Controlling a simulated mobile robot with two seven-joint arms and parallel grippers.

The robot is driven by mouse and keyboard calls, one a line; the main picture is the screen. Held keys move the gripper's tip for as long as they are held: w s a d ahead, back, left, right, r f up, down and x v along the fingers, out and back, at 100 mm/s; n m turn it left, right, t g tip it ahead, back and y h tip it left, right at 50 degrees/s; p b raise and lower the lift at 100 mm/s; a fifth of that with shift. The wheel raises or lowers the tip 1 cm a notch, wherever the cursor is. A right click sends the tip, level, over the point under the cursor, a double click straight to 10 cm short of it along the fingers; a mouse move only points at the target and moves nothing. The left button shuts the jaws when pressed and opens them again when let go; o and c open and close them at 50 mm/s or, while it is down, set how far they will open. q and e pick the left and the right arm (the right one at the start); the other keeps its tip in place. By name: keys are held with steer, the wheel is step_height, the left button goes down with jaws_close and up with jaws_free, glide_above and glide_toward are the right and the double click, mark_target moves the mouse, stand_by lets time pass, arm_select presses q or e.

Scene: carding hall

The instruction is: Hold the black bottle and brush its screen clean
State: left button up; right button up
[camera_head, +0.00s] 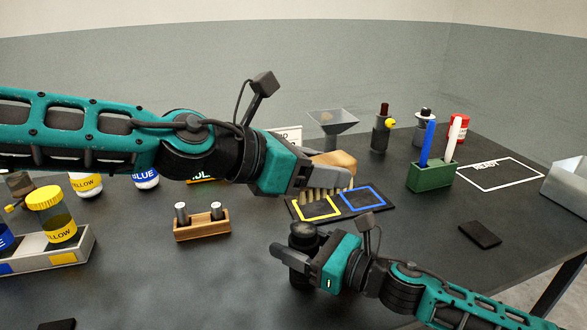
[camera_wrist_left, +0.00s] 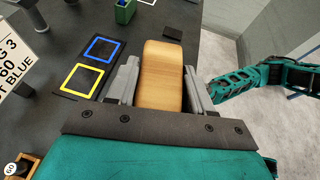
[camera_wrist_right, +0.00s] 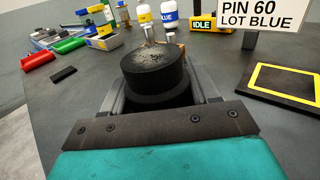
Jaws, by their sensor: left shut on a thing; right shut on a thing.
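My left gripper (camera_head: 312,182) is shut on a wooden brush (camera_head: 336,162). Its pale bristles point down above the mat with yellow and blue outlines. In the left wrist view the brush's wooden back (camera_wrist_left: 163,70) lies between the two fingers. My right gripper (camera_head: 298,262) is shut on the black bottle (camera_head: 302,236), which stands upright at the front of the mat. In the right wrist view the round top of the bottle (camera_wrist_right: 153,64) looks dark with greyish specks. The brush is above and behind the bottle, apart from it.
The dark mat (camera_head: 378,207) lies behind the bottle. A wooden block (camera_head: 202,228) with two metal pins stands left. A green holder (camera_head: 430,177) with blue and white pens stands right. A tray (camera_head: 85,247) with yellow- and blue-capped jars is far left. A dark pad (camera_head: 480,234) lies at right.

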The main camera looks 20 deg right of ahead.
mark_target(316, 228)
arm_select(q)
steer(key=shift+d+f+m+g, duration=0.1)
steer(key=shift+d+m+g, duration=0.35)
steer(key=shift+g, duration=0.15)
steer(key=shift+w+d+f+m+g, duration=0.1)
steer(key=shift+w+m+g, duration=0.05)
steer(key=shift+m+g, duration=0.15)
steer(key=shift+w+a+m+g, duration=0.35)
steer(key=shift+w+a+g, duration=0.05)
steer(key=shift+w, duration=0.15)
steer(key=shift+f, duration=3.85)
steer(key=shift+w+a+f, duration=0.1)
steer(key=shift+a+f, duration=0.1)
steer(key=shift+a, duration=1.9)
steer(key=d, duration=0.4)
steer(key=shift+d, duration=0.1)
steer(key=shift+r, duration=4.15)
